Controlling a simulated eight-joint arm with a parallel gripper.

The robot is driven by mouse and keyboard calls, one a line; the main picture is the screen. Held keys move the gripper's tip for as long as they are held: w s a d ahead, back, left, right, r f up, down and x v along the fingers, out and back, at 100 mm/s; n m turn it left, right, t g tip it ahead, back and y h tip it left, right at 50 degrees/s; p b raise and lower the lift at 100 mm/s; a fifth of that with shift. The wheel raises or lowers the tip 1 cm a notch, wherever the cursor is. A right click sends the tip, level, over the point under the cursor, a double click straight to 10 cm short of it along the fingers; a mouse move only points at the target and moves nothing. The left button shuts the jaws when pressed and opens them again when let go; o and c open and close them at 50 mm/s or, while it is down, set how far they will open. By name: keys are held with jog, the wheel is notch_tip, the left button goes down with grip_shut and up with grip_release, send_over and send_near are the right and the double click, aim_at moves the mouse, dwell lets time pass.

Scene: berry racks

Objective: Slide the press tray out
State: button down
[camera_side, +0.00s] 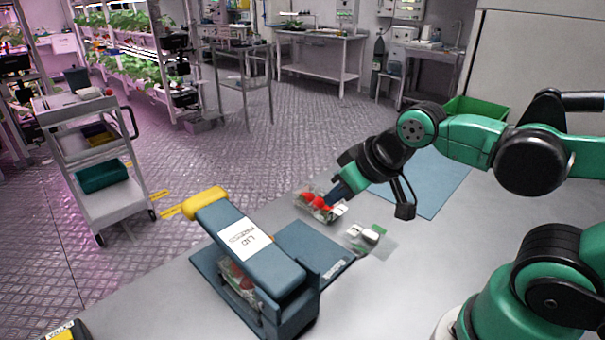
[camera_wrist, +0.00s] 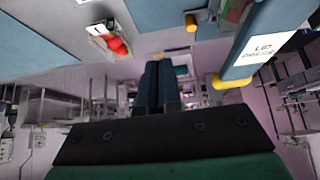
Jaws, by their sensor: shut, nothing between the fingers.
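The lid press (camera_side: 285,275) is a dark blue frame with a white "LID PRESS" label and a yellow-ended top arm. It stands on the grey table in the lower middle of the side view; its labelled arm (camera_wrist: 250,55) also shows at right in the wrist view. A flat blue plate (camera_side: 312,243), seemingly the press tray, reaches out from its right side. A clear box with red berries (camera_side: 238,281) sits inside the press, partly hidden. My gripper (camera_side: 333,198) is shut and empty, above and right of the press; its fingers (camera_wrist: 158,68) lie together in the wrist view.
A clear box of strawberries (camera_side: 308,196) lies just beneath and left of my fingertips in the side view. Another clear box (camera_side: 370,237) lies right of the blue plate. A blue mat (camera_side: 432,180) and green crate (camera_side: 475,108) are farther back. A cart (camera_side: 98,170) stands at left.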

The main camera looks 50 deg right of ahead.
dwell(0.4)
jog(key=c, duration=1)
grip_release()
jog(key=shift+w, duration=0.1)
jog(key=o, duration=0.3)
jog(key=shift+w+a+n, duration=0.15)
jog(key=shift+w+n, duration=0.15)
jog(key=shift+o, duration=0.2)
jog(key=w+a+f+n+g+y, duration=0.1)
jog(key=w+f+n, duration=0.1)
jog(key=w+a+f+n+g+y, duration=0.1)
jog(key=w+n, duration=0.1)
jog(key=w+a+f+n+g, duration=0.1)
jog(key=w+f+n, duration=0.1)
jog(key=w, duration=0.1)
jog(key=shift+w+a+f+n+y, duration=0.1)
jog(key=shift+a+f+n+y, duration=0.15)
jog(key=shift+f+n+y, duration=0.15)
jog(key=shift+w+a+f+g, duration=0.1)
jog(key=shift+w+f+g, duration=0.1)
jog(key=shift+f+g, duration=0.2)
jog(key=shift+x, duration=2.55)
